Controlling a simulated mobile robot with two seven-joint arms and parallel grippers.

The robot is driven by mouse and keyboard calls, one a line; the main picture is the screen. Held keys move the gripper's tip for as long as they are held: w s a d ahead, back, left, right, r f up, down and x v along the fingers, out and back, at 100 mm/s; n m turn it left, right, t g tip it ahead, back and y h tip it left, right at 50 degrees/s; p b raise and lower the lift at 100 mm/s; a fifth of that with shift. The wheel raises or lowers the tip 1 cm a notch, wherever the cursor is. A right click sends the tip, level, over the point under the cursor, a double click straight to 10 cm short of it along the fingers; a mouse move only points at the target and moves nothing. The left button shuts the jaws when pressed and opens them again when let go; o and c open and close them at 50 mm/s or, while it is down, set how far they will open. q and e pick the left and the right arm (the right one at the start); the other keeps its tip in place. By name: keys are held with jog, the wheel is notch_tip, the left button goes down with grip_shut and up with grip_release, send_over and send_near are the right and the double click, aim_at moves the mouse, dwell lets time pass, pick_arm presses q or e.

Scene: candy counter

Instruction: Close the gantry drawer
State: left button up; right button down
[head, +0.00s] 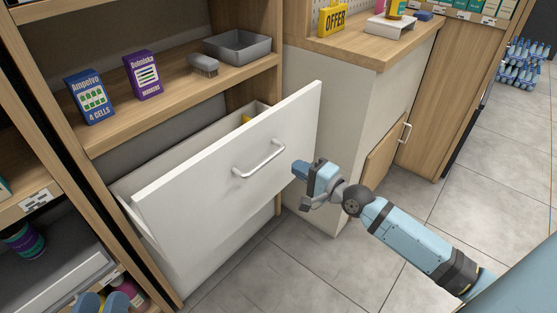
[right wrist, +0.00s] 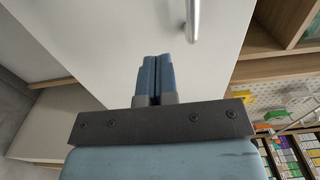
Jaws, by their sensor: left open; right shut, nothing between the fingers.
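The gantry drawer (head: 225,185) has a white front with a silver bar handle (head: 260,159); the handle also shows in the right wrist view (right wrist: 193,20). The drawer stands pulled out below the wooden shelf, its inside partly visible with something yellow in it. My right gripper (head: 299,169) is at the right end of the drawer front, right of the handle. In the right wrist view its blue fingers (right wrist: 155,72) are together and empty, over the white front; I cannot tell whether they touch it. My left gripper (head: 102,300) shows only partly at the bottom left edge, its two blue parts apart.
A counter (head: 345,46) with a yellow offer sign (head: 332,19) stands right of the drawer. Tiled floor (head: 270,275) in front is clear.

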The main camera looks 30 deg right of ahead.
aim_at(271, 152)
jog(key=b+x, duration=0.2)
jog(key=x, duration=0.5)
jog(key=shift+w+f, duration=0.1)
pick_arm(q)
notch_tip(271, 152, down, 4)
jog(key=shift+d+r+g, duration=0.15)
jog(key=shift+r+g, duration=0.1)
jog(key=shift+g, duration=0.45)
pick_arm(e)
jog(key=shift+w+a, duration=0.25)
jog(key=shift+w, duration=0.25)
pick_arm(q)
jog(key=shift+f+m, duration=0.2)
jog(key=shift+m, duration=0.1)
pick_arm(e)
jog(key=x, duration=1.6)
jog(key=shift+w, duration=0.4)
pick_arm(q)
jog(key=shift+r, duration=0.1)
pick_arm(e)
jog(key=shift+a, duration=0.1)
